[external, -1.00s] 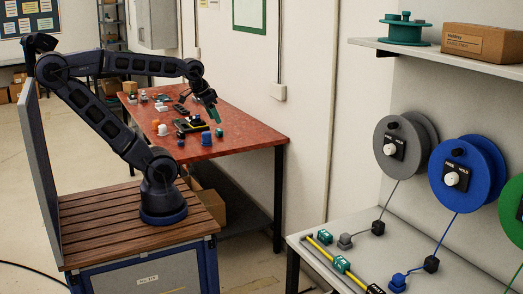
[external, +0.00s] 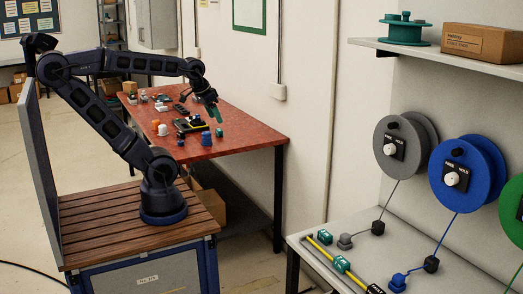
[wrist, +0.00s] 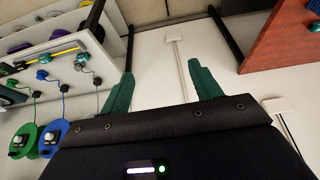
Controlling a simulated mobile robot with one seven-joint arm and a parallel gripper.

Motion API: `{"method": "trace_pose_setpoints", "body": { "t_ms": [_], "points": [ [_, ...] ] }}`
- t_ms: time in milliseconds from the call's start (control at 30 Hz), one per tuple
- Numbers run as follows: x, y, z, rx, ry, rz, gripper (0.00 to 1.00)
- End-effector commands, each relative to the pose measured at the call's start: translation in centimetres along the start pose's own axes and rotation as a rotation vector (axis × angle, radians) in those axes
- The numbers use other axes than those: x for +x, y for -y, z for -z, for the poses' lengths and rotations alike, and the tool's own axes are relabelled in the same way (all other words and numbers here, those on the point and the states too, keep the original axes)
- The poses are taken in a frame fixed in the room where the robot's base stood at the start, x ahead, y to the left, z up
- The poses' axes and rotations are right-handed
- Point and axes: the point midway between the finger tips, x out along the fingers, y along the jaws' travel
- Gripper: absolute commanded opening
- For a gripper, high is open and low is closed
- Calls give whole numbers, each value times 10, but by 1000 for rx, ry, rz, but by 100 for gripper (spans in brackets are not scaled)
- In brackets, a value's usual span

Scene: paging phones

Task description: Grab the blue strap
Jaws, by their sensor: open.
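The blue strap (external: 446,229) is a thin line running down from the blue reel (external: 478,180) on the right wall panel. It passes a black block (external: 431,264) and ends in a blue end piece (external: 398,282) on the light bench. In the wrist view the blue end piece (wrist: 42,74) and part of the blue reel (wrist: 47,150) show at the left. My gripper (external: 213,109) is open and empty, over the far red table and well away from the strap. Its green fingers (wrist: 165,82) are spread apart in the wrist view.
A grey reel (external: 393,150) and a green reel (external: 513,205) flank the blue one. A yellow bar (external: 326,252) lies on the light bench (external: 318,236). The red table (external: 255,138) holds several small objects. A shelf (external: 440,50) overhangs the reels. Open floor lies between table and bench.

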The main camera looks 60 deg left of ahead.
Motion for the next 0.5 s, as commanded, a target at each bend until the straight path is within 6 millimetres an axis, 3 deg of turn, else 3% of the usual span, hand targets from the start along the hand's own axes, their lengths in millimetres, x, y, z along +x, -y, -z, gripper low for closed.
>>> {"method": "trace_pose_setpoints", "body": {
  "t_ms": [167,500],
  "points": [
    [3,19,29,-111,26,21,63],
    [22,92,99,-429,82,78,63]
  ]
}}
